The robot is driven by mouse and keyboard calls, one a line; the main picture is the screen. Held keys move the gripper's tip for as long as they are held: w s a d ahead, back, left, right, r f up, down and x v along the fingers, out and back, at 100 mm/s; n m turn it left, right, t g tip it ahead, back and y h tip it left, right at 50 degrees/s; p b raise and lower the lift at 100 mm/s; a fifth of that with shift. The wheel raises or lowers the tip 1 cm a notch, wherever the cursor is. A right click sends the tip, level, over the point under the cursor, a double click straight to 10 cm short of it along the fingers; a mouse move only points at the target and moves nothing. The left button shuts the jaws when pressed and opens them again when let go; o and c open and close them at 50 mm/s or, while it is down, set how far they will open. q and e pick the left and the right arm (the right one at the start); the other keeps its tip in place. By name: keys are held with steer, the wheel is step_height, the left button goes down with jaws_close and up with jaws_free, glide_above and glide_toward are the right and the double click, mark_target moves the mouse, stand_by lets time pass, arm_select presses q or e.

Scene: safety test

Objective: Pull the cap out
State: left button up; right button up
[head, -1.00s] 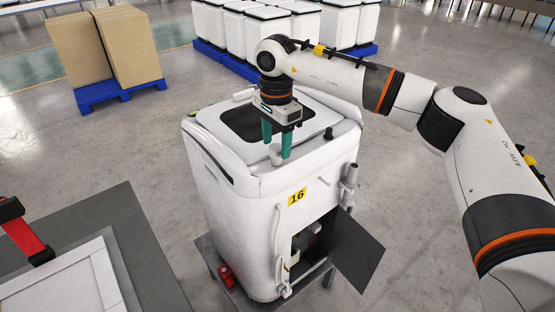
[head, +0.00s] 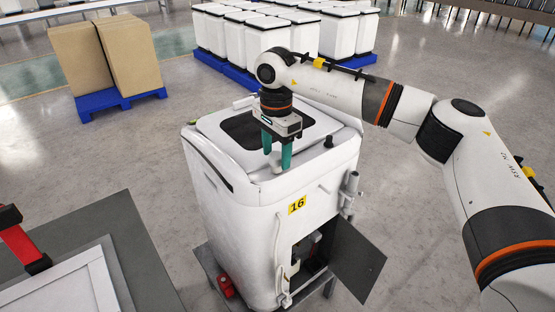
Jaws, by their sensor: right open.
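A white washer-like machine (head: 240,220) stands upright in the middle of the head view, with a dark lid window and a yellow "16" label. My right gripper (head: 277,162) points down over its top front edge, with two teal fingers apart. A small pale rounded piece (head: 276,166), possibly the cap, shows between and just below the fingertips. I cannot tell whether the fingers touch it. A small black knob (head: 328,142) stands to the right on the top. My left gripper is out of view.
A dark hatch door (head: 357,262) hangs open at the machine's lower right. A grey table (head: 135,250) with a white panel and a red-black tool is at the lower left. Boxes on a blue pallet (head: 118,98) and several white machines stand behind.

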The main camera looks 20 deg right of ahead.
mark_target(276, 154)
stand_by(0.4)
jaws_close()
steer(key=shift+r, duration=0.15)
stand_by(0.4)
steer(key=shift+r+p, duration=1.8)
steer(key=shift+r, duration=1.1)
